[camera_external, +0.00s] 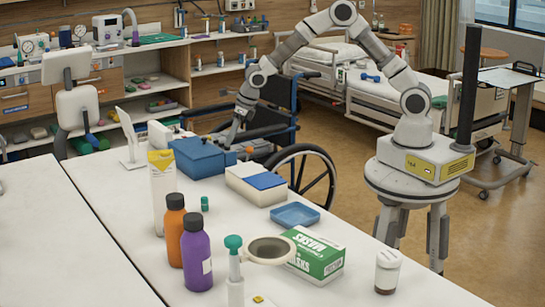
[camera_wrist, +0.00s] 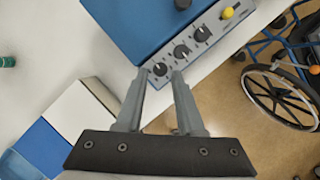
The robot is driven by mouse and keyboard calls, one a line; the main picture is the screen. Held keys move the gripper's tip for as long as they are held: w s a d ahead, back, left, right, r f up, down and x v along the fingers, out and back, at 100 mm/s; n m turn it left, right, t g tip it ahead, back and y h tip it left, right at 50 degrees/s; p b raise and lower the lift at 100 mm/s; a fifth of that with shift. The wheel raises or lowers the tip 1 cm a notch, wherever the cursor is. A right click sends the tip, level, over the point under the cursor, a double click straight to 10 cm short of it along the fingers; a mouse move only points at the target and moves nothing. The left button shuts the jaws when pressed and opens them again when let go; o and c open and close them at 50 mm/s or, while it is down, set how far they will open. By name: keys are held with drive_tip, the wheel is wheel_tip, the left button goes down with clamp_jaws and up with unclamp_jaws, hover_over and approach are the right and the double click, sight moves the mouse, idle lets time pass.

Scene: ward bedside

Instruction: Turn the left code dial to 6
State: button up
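A blue box (camera_external: 192,154) stands near the far edge of the white table; in the wrist view its blue top (camera_wrist: 140,25) fills the upper middle. Its grey front panel (camera_wrist: 215,48) carries a row of three dark dials. The leftmost dial (camera_wrist: 160,69) shows between my fingertips; the middle dial (camera_wrist: 181,50) and the right dial (camera_wrist: 202,34) are beyond them. Dial markings are too small to read. My gripper (camera_wrist: 160,74) is open, its fingers apart on either side of the left dial; contact cannot be told. In the external view my gripper (camera_external: 231,138) is at the box's panel side.
A yellow knob (camera_wrist: 227,13) sticks out at the panel's far end. A white box with a blue lid (camera_external: 257,184) stands close beside the blue box. A wheelchair (camera_external: 312,172) stands past the table edge. Bottles and a mask box (camera_external: 315,256) are nearer the camera.

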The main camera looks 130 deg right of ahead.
drive_tip(key=shift+x, duration=0.75)
clamp_jaws()
